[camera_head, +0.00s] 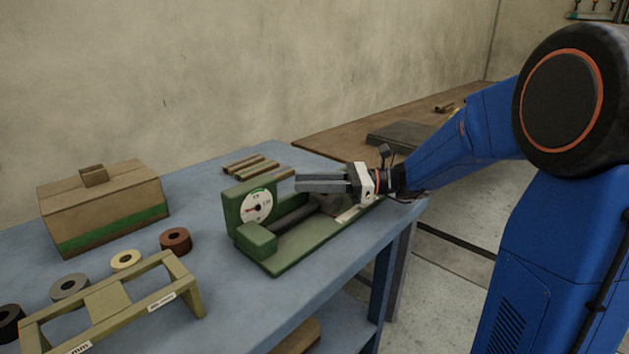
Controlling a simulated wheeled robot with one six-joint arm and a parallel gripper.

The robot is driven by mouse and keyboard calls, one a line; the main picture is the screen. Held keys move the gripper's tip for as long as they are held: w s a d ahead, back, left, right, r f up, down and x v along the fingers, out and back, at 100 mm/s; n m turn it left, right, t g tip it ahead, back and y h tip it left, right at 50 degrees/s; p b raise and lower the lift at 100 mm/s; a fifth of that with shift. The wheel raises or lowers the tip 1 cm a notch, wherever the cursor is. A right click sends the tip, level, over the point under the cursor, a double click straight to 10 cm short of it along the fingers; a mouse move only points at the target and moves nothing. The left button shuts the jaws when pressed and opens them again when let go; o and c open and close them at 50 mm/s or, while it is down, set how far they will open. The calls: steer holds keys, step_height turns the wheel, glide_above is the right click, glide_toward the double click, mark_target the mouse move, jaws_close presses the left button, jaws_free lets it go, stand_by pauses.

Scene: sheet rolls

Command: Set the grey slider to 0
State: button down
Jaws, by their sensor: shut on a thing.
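A green measuring device (290,256) stands on the blue table. It has a round white dial (257,206) on its upright plate, and the dial's figures are too small to read. A dark bar (292,219) runs along the device. The grey slider (328,204) sits towards its right end, partly hidden under my gripper. My gripper (310,183) reaches in from the right with its fingers pointing left, shut on the grey slider. The exact grip point is hard to see.
A tan and green box (103,208), several tape rolls (175,241) and an olive rack (112,301) are on the left of the table. Short tubes (250,165) lie behind the device. A brown table (340,145) with a dark slab (398,137) is beyond.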

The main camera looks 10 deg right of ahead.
steer(key=shift+s+a, duration=0.1)
steer(key=c, duration=1.4)
jaws_free()
steer(key=shift+a, duration=0.15)
steer(key=shift+c, duration=0.2)
steer(key=s+d, duration=0.1)
steer(key=d, duration=1)
steer(key=s+d, duration=0.1)
steer(key=d, duration=0.5)
steer(key=shift+s+d, duration=0.15)
steer(key=shift+s, duration=0.2)
steer(key=shift+d, duration=0.1)
